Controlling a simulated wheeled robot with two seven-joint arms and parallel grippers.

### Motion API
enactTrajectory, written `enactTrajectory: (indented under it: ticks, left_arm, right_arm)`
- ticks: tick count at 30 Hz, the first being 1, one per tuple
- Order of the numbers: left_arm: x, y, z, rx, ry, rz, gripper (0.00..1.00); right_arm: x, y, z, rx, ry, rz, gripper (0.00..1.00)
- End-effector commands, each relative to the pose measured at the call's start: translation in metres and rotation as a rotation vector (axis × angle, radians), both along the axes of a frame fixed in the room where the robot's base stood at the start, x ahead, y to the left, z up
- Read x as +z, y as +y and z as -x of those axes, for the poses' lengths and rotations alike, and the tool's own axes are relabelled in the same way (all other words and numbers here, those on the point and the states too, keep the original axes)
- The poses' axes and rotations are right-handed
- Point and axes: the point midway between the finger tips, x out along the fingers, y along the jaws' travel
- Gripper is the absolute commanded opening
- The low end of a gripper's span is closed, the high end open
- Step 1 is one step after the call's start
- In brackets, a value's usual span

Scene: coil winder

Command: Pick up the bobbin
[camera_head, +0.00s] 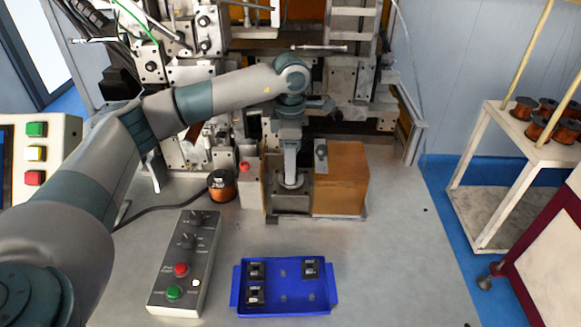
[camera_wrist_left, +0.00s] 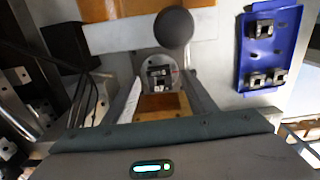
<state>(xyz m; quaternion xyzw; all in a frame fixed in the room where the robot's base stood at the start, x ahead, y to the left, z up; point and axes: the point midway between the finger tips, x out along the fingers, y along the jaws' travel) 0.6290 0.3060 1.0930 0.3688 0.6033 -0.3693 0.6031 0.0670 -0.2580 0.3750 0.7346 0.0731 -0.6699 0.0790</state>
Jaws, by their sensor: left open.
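A small dark bobbin (camera_wrist_left: 160,74) sits in a round metal seat in the left wrist view. In the head view the round seat (camera_head: 291,184) shows low in the machine's front recess, and my wrist hides the bobbin there. My left gripper (camera_head: 291,172) points straight down above this seat. It is open, and in the left wrist view the bobbin lies between and beyond its fingers; contact cannot be made out. Several similar dark bobbins lie in a blue tray (camera_head: 284,310), which also shows in the left wrist view (camera_wrist_left: 243,62). My right gripper is not in view.
A lever with a dark ball knob (camera_wrist_left: 174,27) stands close beside the seat. An orange block (camera_head: 342,180) adjoins the recess. A copper wire spool (camera_head: 222,187) and a button box (camera_head: 184,262) stand to the left. The tabletop to the right is clear.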

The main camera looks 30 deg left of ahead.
Motion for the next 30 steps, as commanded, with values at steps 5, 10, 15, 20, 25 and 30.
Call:
enactTrajectory:
  ticks: [5,10,15,20,25,30]
  left_arm:
    - [-0.0051,0.0003,0.0001,0.000,0.000,0.000,0.52]
    - [-0.0049,0.0003,0.0001,0.000,-0.001,0.000,0.52]
    - [-0.0046,0.0003,0.0001,0.000,-0.001,0.000,0.52]
    - [-0.0045,0.0002,0.0000,0.000,-0.001,0.000,0.23]
    - [-0.0044,0.0002,0.0000,0.000,-0.001,0.000,0.05]
    - [-0.0042,0.0002,0.0000,0.000,-0.001,0.000,0.05]
  right_arm:
    - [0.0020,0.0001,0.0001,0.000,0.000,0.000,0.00]
    - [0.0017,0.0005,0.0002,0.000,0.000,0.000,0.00]
    - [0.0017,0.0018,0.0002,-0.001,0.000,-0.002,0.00]
    - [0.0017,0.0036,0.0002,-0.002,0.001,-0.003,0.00]
    - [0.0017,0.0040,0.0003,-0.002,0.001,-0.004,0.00]
    - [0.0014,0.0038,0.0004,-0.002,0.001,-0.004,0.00]
